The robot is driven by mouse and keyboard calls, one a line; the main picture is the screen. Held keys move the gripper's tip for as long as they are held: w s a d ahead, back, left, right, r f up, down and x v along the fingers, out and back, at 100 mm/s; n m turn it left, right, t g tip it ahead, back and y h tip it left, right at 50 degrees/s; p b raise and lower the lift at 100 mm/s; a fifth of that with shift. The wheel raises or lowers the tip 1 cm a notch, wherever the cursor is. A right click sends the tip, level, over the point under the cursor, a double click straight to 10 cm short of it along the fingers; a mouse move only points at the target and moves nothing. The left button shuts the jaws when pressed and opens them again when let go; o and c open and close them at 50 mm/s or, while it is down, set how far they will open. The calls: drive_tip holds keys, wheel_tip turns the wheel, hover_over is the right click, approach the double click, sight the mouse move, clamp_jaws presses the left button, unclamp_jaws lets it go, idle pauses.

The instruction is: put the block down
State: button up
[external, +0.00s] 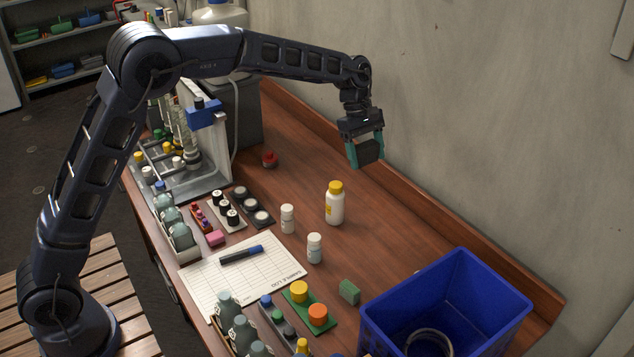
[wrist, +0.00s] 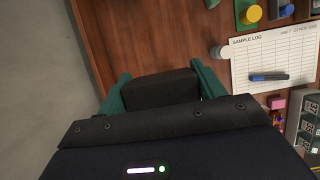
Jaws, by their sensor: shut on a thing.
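My gripper (external: 366,158) is raised well above the table (external: 400,225), near the wall. Its teal fingers are shut on a dark block (external: 369,148). In the wrist view the black block (wrist: 160,88) sits between the two teal fingers, with the gripper body covering its near side. The block is clear of the table, and bare brown wood shows beyond it in the wrist view.
A white bottle with yellow cap (external: 335,203) and small white bottles (external: 288,218) stand below. A green block (external: 349,291) lies by the blue bin (external: 455,262). The sample log sheet (external: 225,280) bears a marker. The table's wall side is largely clear.

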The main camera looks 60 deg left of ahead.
drive_tip(key=a+f, duration=0.3)
drive_tip(key=a, duration=1.3)
hover_over(303, 189)
drive_tip(key=a, duration=0.2)
wheel_tip(303, 189, down, 3)
drive_tip(key=f, duration=1.9)
drive_tip(key=shift+d+f, duration=0.2)
drive_tip(key=shift+f, duration=0.1)
drive_tip(key=shift+f, duration=0.1)
drive_tip(key=o, duration=1.1)
drive_tip(key=shift+c, duration=0.2)
